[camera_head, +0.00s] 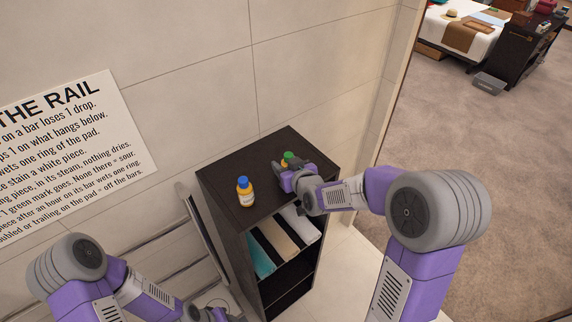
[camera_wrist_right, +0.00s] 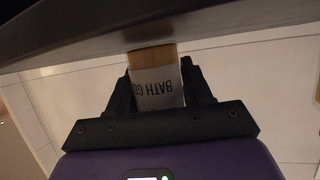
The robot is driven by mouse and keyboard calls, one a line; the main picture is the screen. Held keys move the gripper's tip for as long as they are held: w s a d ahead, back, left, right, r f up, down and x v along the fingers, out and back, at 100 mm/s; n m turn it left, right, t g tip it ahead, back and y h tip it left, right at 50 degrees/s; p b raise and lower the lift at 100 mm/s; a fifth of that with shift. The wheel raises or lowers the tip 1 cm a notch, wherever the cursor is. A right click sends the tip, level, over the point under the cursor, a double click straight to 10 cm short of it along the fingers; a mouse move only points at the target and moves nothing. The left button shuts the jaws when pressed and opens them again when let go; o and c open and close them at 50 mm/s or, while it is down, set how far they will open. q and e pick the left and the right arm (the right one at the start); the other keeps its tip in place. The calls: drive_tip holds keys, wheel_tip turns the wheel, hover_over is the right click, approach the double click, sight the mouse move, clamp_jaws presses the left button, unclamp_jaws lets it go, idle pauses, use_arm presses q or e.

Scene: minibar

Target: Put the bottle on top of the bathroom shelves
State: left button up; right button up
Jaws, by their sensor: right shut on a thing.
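The bathroom shelves (camera_head: 226,168) are a tall dark unit against the tiled wall in the head view. My right gripper (camera_head: 287,168) is over the right part of their top. It is shut on a bottle with a green cap (camera_head: 288,157); the gripper hides most of its body. In the right wrist view this bottle (camera_wrist_right: 155,88), orange with a white label reading "BATH G", sits between the fingers. One end meets the dark surface's edge in that view; I cannot tell whether they touch. My left gripper (camera_head: 222,311) is low at the bottom edge, its fingers unclear.
A yellow bottle with a blue cap (camera_head: 246,194) stands on the front left of the shelf top. Folded towels (camera_head: 283,240) lie in the compartment below. A towel rail (camera_head: 160,238) and a sign (camera_head: 70,150) are on the left. Bare top lies behind the yellow bottle.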

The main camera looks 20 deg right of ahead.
drive_tip(key=shift+s+f+b, duration=0.1)
drive_tip(key=shift+f+b, duration=0.1)
drive_tip(key=shift+b, duration=0.1)
drive_tip(key=o, duration=1.1)
drive_tip(key=shift+c, duration=0.2)
drive_tip(key=shift+r, duration=0.15)
drive_tip(key=shift+r+p, duration=0.2)
drive_tip(key=shift+p, duration=0.25)
drive_tip(key=v, duration=1.1)
drive_tip(key=shift+s+b, duration=0.35)
drive_tip(key=shift+s, duration=0.05)
drive_tip(key=shift+d, duration=0.1)
